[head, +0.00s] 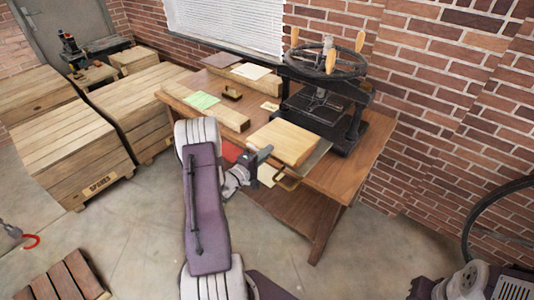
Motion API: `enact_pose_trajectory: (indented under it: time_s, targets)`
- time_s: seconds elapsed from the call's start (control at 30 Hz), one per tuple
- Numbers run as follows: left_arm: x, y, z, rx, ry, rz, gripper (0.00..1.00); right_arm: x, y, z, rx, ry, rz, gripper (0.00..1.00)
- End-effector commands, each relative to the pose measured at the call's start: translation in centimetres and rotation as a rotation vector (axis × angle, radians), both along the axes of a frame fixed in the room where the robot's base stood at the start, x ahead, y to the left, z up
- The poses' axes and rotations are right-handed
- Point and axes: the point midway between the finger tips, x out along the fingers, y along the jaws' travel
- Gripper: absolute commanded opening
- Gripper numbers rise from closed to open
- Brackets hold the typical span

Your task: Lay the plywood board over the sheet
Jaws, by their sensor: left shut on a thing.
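The plywood board (284,141) is a pale, thick square at the front of the wooden bench, left of the black hand press (325,100). My left gripper (264,156) is at the board's front left edge and is shut on it. A thin grey plate (318,155) shows under the board's right side, with a wooden handle (288,183) at its front. I cannot tell whether the board touches the plate. A cream sheet (267,174) shows below the board near the gripper; other sheets may be hidden under the board. My right gripper is not in view.
The bench (360,160) also holds a green sheet (203,101) on a wooden block, a small brown block (232,92) and pale papers (251,71). A red item (231,151) lies beside my arm. Wooden crates (70,145) stand at the left. Bare bench shows right of the press.

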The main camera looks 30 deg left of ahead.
Motion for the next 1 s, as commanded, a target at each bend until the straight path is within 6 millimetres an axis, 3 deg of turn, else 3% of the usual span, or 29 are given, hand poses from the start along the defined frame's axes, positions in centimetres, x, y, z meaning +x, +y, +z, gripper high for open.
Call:
enact_pose_trajectory:
  time_s: [0.37, 0.4, 0.47, 0.7, 0.73, 0.77, 1.0]
  targets:
    - [0.00, -0.01, -0.02, -0.001, 0.000, 0.000, 0.00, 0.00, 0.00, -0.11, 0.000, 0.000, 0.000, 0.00]
    - [0.00, -0.01, -0.03, -0.001, 0.000, 0.000, 0.17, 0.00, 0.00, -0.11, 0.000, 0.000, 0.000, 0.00]
    - [0.00, -0.01, -0.03, -0.001, 0.000, 0.000, 0.34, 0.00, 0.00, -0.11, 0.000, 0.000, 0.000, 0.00]
    - [0.00, -0.01, -0.04, -0.001, 0.001, 0.000, 0.34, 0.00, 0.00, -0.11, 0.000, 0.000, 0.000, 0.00]
    - [-0.02, -0.02, -0.09, -0.001, 0.002, 0.000, 0.42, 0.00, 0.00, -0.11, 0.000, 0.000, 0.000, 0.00]
    - [-0.02, -0.02, -0.09, -0.001, 0.002, 0.000, 0.43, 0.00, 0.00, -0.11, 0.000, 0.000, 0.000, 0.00]
    - [-0.02, -0.02, -0.07, -0.001, 0.001, 0.000, 0.43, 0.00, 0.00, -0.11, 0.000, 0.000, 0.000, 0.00]
